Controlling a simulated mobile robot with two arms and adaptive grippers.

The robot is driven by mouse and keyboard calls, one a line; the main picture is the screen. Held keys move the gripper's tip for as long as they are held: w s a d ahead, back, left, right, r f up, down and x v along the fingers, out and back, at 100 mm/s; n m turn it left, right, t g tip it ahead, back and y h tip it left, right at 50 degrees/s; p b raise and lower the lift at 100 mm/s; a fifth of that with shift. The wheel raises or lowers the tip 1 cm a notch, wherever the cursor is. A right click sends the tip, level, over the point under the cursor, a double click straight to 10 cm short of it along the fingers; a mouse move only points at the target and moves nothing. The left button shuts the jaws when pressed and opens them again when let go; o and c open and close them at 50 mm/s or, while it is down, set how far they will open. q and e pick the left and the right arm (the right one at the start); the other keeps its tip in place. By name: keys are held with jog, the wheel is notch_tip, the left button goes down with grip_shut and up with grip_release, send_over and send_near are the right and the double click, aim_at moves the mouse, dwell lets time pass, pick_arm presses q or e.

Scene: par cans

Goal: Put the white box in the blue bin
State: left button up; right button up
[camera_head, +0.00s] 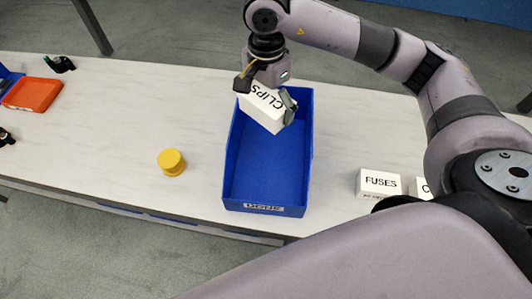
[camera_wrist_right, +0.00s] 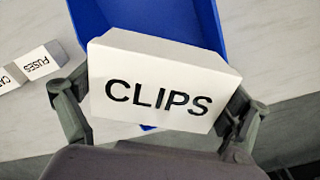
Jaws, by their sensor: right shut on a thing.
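The white box marked CLIPS (camera_head: 262,110) is held tilted over the far part of the blue bin (camera_head: 268,165). My right gripper (camera_head: 268,96) is shut on it; in the right wrist view the box (camera_wrist_right: 160,85) sits between the two fingers (camera_wrist_right: 155,112). The bin, with a DONE label on its near wall, stands on the table and its visible floor is empty. The blue bin (camera_wrist_right: 205,22) also shows behind the box in the wrist view. The box hides the bin's far inside. My left gripper is not in view.
A white box marked FUSES (camera_head: 379,183) and another partly hidden white box (camera_head: 421,188) stand right of the bin. A yellow round object (camera_head: 171,162) stands to its left. An orange tray (camera_head: 33,94) lies at the far left. The table (camera_head: 120,110) around the bin is mostly clear.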

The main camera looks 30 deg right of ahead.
aim_at(271, 148)
jog(key=w+d+f+m+b, duration=0.1)
jog(key=w+d+m, duration=0.25)
jog(key=m, duration=1.15)
jog(key=w+d+f+m, duration=0.25)
jog(key=w+m, duration=0.25)
jog(key=m, duration=0.9)
jog(key=f, duration=1.2)
jog(key=d+f, duration=0.1)
jog(key=f, duration=0.5)
jog(key=shift+s+f, duration=0.1)
jog(key=shift+f, duration=0.25)
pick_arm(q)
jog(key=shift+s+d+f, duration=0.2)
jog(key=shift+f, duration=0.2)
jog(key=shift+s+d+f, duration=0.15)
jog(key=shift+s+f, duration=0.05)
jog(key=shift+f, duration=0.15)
pick_arm(e)
jog(key=shift+f+b, duration=0.15)
jog(key=shift+b, duration=0.2)
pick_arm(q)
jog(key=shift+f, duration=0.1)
pick_arm(e)
jog(key=o, duration=0.9)
jog(key=shift+o, duration=0.2)
